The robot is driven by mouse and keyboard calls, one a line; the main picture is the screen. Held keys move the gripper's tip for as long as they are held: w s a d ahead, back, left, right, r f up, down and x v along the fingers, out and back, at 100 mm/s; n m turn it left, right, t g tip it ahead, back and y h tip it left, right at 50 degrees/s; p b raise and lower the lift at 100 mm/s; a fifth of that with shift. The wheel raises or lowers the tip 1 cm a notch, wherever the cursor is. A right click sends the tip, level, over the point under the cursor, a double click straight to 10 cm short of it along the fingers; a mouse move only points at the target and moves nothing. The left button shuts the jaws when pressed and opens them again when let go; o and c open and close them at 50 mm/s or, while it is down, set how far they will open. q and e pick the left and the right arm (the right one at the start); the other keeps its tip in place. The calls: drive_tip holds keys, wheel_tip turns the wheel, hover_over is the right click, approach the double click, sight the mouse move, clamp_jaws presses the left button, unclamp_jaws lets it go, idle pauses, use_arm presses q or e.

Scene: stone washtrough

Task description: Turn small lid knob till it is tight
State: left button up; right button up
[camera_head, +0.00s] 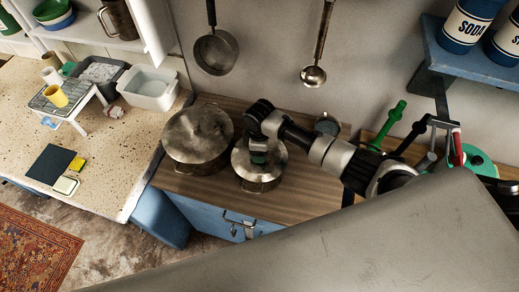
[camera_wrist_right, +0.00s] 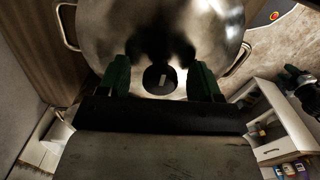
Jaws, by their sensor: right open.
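The small pot (camera_head: 262,184) stands on the wooden counter with its metal lid (camera_head: 277,158) on top. In the right wrist view the lid (camera_wrist_right: 215,25) fills the top, and its small dark round knob (camera_wrist_right: 160,80) shows near the middle. My right gripper (camera_head: 258,157) is over this lid in the head view. In the right wrist view the green-padded fingers of my right gripper (camera_wrist_right: 162,82) are apart, one on each side of the knob, with gaps between. Whether the lid is tight cannot be seen. My left gripper is not seen in the head view.
A larger lidded pot (camera_head: 197,138) stands close to the left of the small pot. A pan (camera_head: 216,53) and a ladle (camera_head: 314,76) hang on the wall behind. A blue shelf (camera_head: 440,65) with soda tins is at upper right. Bare wooden counter (camera_head: 305,195) lies right of the small pot.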

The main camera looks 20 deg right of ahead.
drive_tip(key=shift+c, duration=0.2)
drive_tip(key=c, duration=0.7)
drive_tip(key=m, duration=0.2)
drive_tip(key=shift+m, duration=0.4)
drive_tip(key=m, duration=0.8)
drive_tip(key=shift+a, duration=0.1)
drive_tip(key=m, duration=0.4)
drive_tip(key=shift+m, duration=0.4)
drive_tip(key=o, duration=0.7)
